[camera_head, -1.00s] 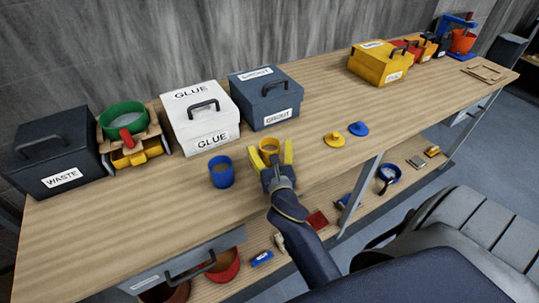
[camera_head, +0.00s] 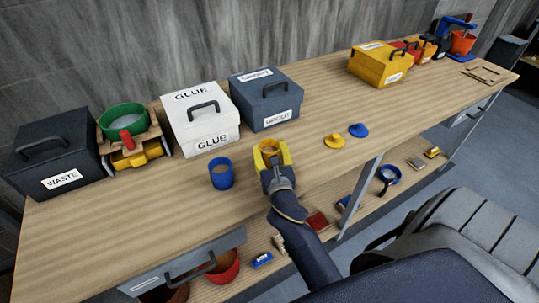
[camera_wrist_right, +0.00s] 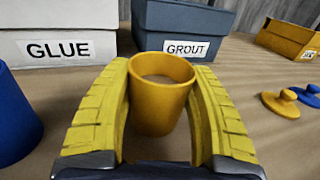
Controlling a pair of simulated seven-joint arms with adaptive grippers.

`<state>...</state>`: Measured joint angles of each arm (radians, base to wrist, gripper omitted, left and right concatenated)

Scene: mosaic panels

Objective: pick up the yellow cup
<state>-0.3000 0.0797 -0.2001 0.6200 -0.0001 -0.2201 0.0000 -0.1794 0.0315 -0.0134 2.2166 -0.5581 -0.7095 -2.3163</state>
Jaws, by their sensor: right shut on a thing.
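The yellow cup (camera_wrist_right: 160,100) stands upright between the yellow fingers of my right gripper (camera_wrist_right: 160,112) in the right wrist view. Both fingers press against its sides. In the head view the cup (camera_head: 269,147) shows between the fingertips of my right gripper (camera_head: 271,155), near the front edge of the workbench. I cannot tell whether the cup's base touches the bench top. My left gripper is not in view.
A blue cup (camera_head: 221,173) stands close to the left of the gripper. Behind are a white GLUE box (camera_head: 200,120) and a grey GROUT box (camera_head: 266,97). Yellow (camera_head: 335,140) and blue (camera_head: 358,130) knobbed lids lie to the right. The bench top (camera_head: 130,225) is bare at front left.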

